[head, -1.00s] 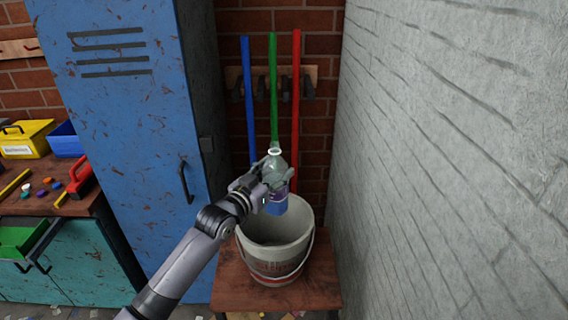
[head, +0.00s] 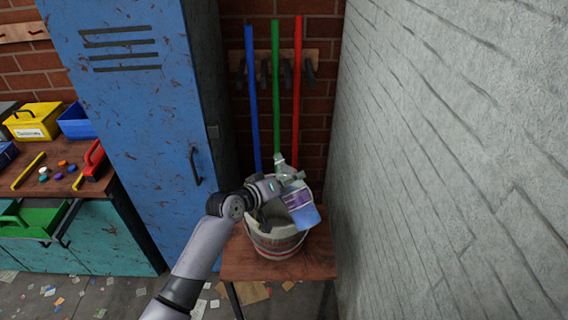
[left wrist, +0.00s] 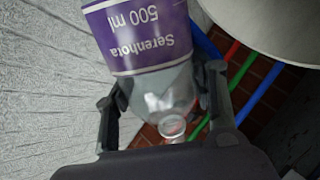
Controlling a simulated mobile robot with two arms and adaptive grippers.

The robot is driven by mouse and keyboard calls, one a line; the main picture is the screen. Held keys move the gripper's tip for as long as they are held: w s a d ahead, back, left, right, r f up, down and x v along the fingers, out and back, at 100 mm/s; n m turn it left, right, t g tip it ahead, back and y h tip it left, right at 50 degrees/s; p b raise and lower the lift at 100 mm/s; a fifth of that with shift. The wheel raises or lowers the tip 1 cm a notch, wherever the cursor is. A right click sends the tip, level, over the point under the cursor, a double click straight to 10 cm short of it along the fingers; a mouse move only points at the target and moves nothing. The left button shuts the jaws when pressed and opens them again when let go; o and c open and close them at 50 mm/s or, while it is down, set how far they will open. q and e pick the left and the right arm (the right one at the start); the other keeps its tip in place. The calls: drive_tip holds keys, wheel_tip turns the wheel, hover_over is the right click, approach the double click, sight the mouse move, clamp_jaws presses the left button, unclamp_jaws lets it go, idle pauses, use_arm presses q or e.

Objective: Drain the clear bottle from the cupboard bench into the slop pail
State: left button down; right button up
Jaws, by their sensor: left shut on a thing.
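The clear bottle (head: 299,200) has a purple label and blue liquid toward its base. It is tilted in the head view, neck to the upper left and base to the lower right. My left gripper (head: 283,181) is shut on it near the shoulder, over the pail's right side. In the left wrist view the bottle (left wrist: 140,35) sits between the two fingers (left wrist: 160,95), its mouth showing with no cap visible. The pale slop pail (head: 275,243) stands on a small wooden stand; its inside is partly hidden by the gripper and bottle. My right gripper is out of view.
A grey wall (head: 440,150) rises close on the right. A blue locker (head: 130,120) stands left of the pail. Blue, green and red poles (head: 275,90) hang behind. The wooden stand (head: 240,262) is bare around the pail. A bench with boxes is at far left.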

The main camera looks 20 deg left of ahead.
use_arm(q)
drive_tip(key=f+n, duration=0.1)
drive_tip(key=f, duration=0.1)
drive_tip(key=f+n+g+h, duration=0.1)
drive_tip(key=f, duration=0.1)
drive_tip(key=s+d+f+n+g+h, duration=0.1)
drive_tip(key=f+n, duration=0.1)
drive_tip(key=shift+f+b, duration=0.15)
drive_tip(key=shift+b, duration=0.2)
drive_tip(key=shift+r+n+g+p, duration=0.4)
drive_tip(key=shift+p, duration=0.3)
drive_tip(key=shift+w+n+g+h+p, duration=0.1)
drive_tip(key=shift+n+g+h+p, duration=0.25)
drive_tip(key=shift+n+h, duration=0.2)
drive_tip(key=shift+w+a+r+n+g+h+p, duration=0.15)
drive_tip(key=shift+r+n+g+h+p, duration=0.2)
drive_tip(key=shift+r+n+h+p, duration=0.25)
drive_tip(key=shift+a+r+n+g, duration=0.1)
drive_tip(key=shift+n+g, duration=0.2)
drive_tip(key=shift+n, duration=0.25)
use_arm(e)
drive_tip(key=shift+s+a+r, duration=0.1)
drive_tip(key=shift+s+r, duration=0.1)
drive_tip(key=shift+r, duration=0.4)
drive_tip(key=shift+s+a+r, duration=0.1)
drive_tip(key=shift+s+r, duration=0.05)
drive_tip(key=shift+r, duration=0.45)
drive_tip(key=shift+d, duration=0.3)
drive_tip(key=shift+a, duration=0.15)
